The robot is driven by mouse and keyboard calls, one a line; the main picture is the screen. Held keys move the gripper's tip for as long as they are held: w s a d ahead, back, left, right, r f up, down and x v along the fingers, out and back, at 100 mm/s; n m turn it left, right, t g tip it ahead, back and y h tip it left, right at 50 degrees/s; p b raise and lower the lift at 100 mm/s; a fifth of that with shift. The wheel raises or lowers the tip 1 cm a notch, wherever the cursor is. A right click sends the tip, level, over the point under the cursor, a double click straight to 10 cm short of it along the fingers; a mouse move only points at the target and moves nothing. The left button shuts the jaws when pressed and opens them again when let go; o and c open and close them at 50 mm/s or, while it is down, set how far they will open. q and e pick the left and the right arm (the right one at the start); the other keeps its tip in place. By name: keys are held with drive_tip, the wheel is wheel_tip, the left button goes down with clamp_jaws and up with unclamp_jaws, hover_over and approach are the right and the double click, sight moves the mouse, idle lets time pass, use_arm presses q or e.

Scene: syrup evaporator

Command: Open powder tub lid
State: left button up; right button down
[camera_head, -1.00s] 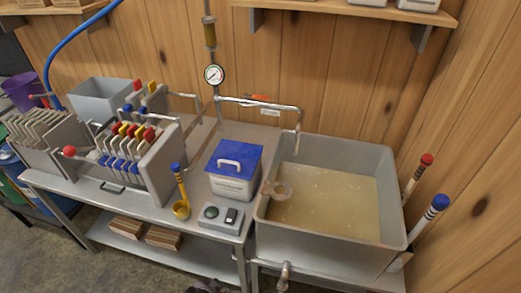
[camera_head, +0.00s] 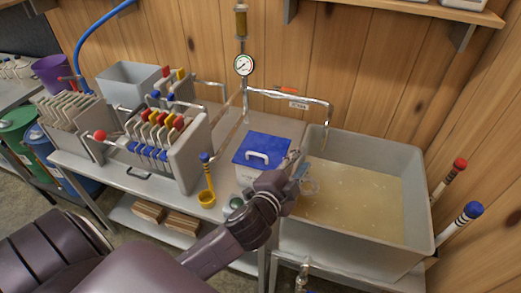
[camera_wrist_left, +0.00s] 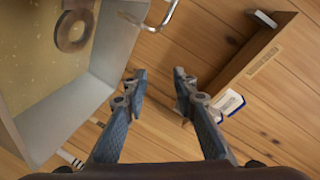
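The powder tub (camera_head: 246,174) is a white box with a blue lid (camera_head: 256,146) and a white handle (camera_head: 265,157) on top. It stands on the metal table just left of the basin, and the lid is on it. My left arm comes in from the lower left and hides the tub's front right part. My left gripper (camera_head: 298,172) is just right of the tub, near the basin's left rim, apart from the handle. In the left wrist view the left gripper (camera_wrist_left: 157,75) has its fingers spread with nothing between them. My right gripper is not in view.
A basin (camera_head: 415,190) of tan liquid stands right of the tub, with a pipe spout (camera_head: 327,112) above its back edge. A yellow ladle (camera_head: 207,185) and a filter press (camera_head: 183,150) are to the left. Two striped-handled tools stand at the basin's right.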

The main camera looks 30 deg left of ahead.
use_arm(q)
drive_tip(key=w+d+r+m+t+h, duration=0.4)
drive_tip(key=d+r+m+h, duration=0.45)
drive_tip(key=r+m, duration=0.4)
drive_tip(key=d+r+m+g+h, duration=0.2)
drive_tip(key=d+m+g+h, duration=0.3)
drive_tip(key=d+m+h, duration=0.45)
drive_tip(key=m+g+y, duration=1.3)
drive_tip(key=m+y, duration=0.5)
approach(258, 155)
drive_tip(key=f+p, duration=0.1)
drive_tip(key=f, duration=0.2)
drive_tip(key=w+f+p, duration=0.1)
drive_tip(key=f, duration=0.2)
drive_tip(key=shift+w+a+f, duration=0.15)
drive_tip(key=shift+a+f, duration=0.05)
drive_tip(key=shift+f, duration=0.05)
drive_tip(key=shift+w+f+p, duration=0.15)
drive_tip(key=shift+f+p, duration=0.15)
drive_tip(key=shift+f, duration=0.3)
